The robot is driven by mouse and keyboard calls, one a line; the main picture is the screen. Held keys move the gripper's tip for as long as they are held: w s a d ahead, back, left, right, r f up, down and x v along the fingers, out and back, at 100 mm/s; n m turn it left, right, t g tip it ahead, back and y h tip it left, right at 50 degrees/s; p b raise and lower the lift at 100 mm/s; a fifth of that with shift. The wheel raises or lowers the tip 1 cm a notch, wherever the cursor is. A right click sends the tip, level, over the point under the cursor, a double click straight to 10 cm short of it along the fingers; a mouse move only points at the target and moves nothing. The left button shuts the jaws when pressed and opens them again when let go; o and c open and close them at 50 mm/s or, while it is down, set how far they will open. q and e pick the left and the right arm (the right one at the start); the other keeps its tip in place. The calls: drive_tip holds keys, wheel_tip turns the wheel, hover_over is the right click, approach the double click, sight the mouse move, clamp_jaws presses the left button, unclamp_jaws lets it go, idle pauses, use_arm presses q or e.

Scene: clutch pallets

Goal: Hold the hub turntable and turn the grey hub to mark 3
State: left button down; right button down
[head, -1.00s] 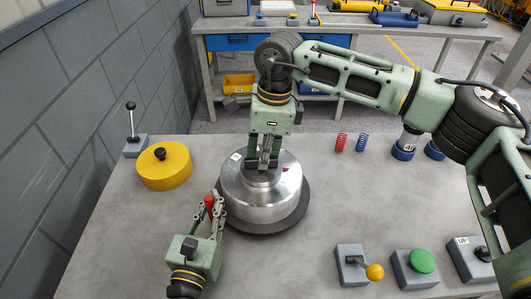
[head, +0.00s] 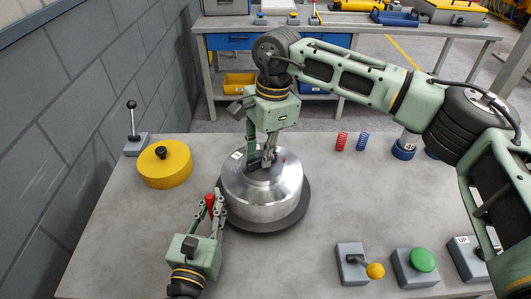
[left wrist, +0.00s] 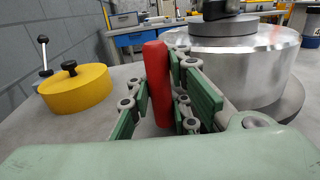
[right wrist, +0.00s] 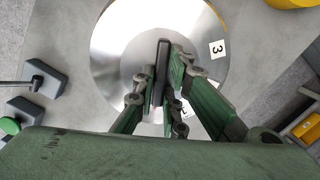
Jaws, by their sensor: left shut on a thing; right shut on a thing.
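The grey hub (head: 262,200) is a shiny metal cylinder on the dark round turntable (head: 290,217). A dark bar (right wrist: 162,58) stands on its top. My right gripper (head: 266,163) points down from above, shut on this bar; it also shows in the right wrist view (right wrist: 158,92). A white label reading 3 (right wrist: 217,48) lies near the hub's top edge, apart from the bar. A second label is partly hidden by a finger. My left gripper (head: 210,207) is shut on an upright red handle (left wrist: 157,80) at the turntable's near left edge.
A yellow disc with a black knob (head: 165,165) and a lever box (head: 136,146) stand to the left. Red and blue springs (head: 342,141) stand to the right. A yellow-knob lever box (head: 352,265) and a green button (head: 422,260) sit front right. The front middle is clear.

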sight(260, 169)
drive_tip(key=n, duration=0.5)
drive_tip(key=shift+w+r+g, duration=0.2)
drive_tip(key=shift+g, duration=0.1)
drive_tip(key=c, duration=1.7)
unclamp_jaws()
drive_tip(key=shift+s+f, duration=0.1)
drive_tip(key=shift+s+a+r+t+h, duration=0.5)
drive_tip(key=shift+s+r+t+h, duration=0.65)
drive_tip(key=shift+r, duration=4.5)
drive_tip(key=shift+n, duration=0.4)
drive_tip(key=f, duration=0.3)
drive_tip(key=w+f, duration=0.1)
drive_tip(key=f, duration=0.3)
drive_tip(key=w+d+f, duration=0.1)
drive_tip(key=f, duration=0.3)
drive_tip(key=shift+f, duration=0.25)
